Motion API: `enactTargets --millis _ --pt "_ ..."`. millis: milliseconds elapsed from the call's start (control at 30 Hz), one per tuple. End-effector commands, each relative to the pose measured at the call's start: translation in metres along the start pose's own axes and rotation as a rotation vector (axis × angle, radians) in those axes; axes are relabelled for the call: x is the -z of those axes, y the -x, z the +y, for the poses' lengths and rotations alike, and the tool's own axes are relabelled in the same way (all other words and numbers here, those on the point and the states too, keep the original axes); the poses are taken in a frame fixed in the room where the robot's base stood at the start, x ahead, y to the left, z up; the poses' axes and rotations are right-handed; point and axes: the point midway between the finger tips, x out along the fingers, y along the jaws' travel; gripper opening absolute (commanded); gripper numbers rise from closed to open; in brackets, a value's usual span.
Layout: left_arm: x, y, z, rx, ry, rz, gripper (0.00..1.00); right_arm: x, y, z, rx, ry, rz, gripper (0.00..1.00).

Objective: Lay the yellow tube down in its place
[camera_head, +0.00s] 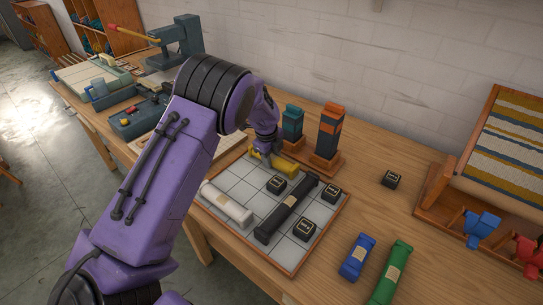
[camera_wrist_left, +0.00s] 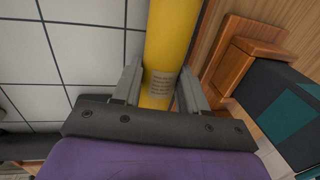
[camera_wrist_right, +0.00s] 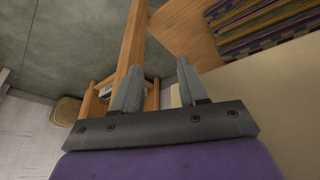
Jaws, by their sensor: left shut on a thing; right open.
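The yellow tube (camera_head: 286,166) is at the back edge of the tiled tray (camera_head: 237,177), with black cubes and other tubes in front of it. My left gripper (camera_head: 264,154) is shut on it near its left end. In the left wrist view the yellow tube (camera_wrist_left: 172,35) runs between the two fingers (camera_wrist_left: 160,88), with a printed label at the grip. It lies along the border of tiles and wood; I cannot tell whether it touches the tray. My right gripper (camera_wrist_right: 156,82) is open and empty in the right wrist view, away from the tray.
A white tube (camera_head: 227,204), a black tube (camera_head: 287,209) and black cubes (camera_head: 304,229) are on the tray. Teal (camera_head: 292,122) and dark-orange (camera_head: 329,133) blocks stand close behind it. A blue tube (camera_head: 357,257) and green tube (camera_head: 390,273) lie to the right.

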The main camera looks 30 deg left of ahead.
Motion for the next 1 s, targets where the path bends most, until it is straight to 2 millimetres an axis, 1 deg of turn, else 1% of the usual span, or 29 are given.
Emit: enactTargets --millis 167,200,233,267,500,633,733,900,1000 --pt "0.0 -0.004 0.001 0.0 0.001 0.0 0.07 -0.001 -0.002 0.0 0.0 0.0 0.0 0.43" --pt "0.0 -0.003 0.001 0.0 0.001 0.0 0.56 -0.001 -0.001 0.0 0.0 0.0 0.0 0.43" --pt "0.0 -0.003 0.001 0.0 0.001 0.0 0.66 -0.001 -0.001 0.0 0.0 0.0 0.0 0.43" --pt "0.0 -0.003 0.001 0.0 0.001 0.0 0.68 -0.001 -0.001 0.0 0.0 0.0 0.0 0.43" --pt "0.0 -0.003 0.001 0.0 0.0 0.0 0.68 0.0 -0.001 0.0 0.0 0.0 0.0 0.43" --pt "0.0 0.007 -0.001 0.002 0.0 0.0 0.68 0.0 -0.001 0.0 0.0 0.0 0.0 0.43" --pt "0.0 0.028 -0.001 0.004 0.0 0.0 0.68 -0.002 -0.004 0.0 0.0 0.0 0.0 0.43" --pt "0.0 0.074 -0.001 0.006 -0.001 0.001 0.68 -0.003 -0.008 -0.001 0.0 0.0 0.0 0.43" --pt "0.0 0.096 0.0 0.003 -0.001 0.001 0.68 -0.004 -0.009 -0.001 0.0 0.0 0.0 0.43"
